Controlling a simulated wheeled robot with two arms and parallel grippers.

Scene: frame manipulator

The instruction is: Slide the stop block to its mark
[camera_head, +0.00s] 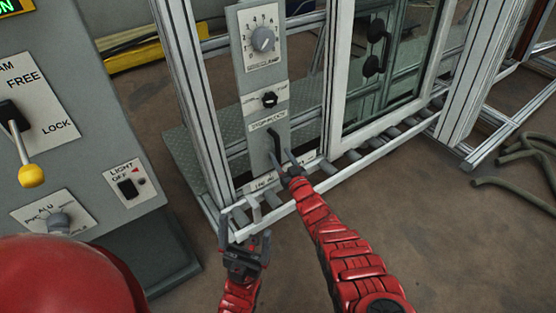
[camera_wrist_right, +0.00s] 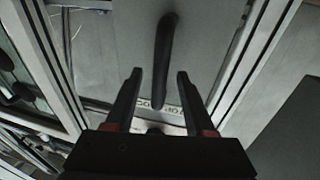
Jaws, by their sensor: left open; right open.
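The black curved handle (camera_head: 275,147) sits on the grey panel below a label that seems to read "STOP BLOCK". My right gripper (camera_head: 287,160) is open at the lower part of this handle. In the right wrist view the handle (camera_wrist_right: 165,50) runs down between the two open fingertips of my right gripper (camera_wrist_right: 159,74), with a gap on each side. My left gripper (camera_head: 246,210) is open and empty, lower and to the left, in front of the roller rail. A label strip at the panel's foot is partly hidden by my right gripper. I cannot make out the mark.
The panel also carries a dial (camera_head: 263,39) and a black knob (camera_head: 269,99). A roller rail (camera_head: 350,165) runs along the frame's foot. A control cabinet (camera_head: 75,120) stands at left. Hoses (camera_head: 520,160) lie at right; the floor in front is clear.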

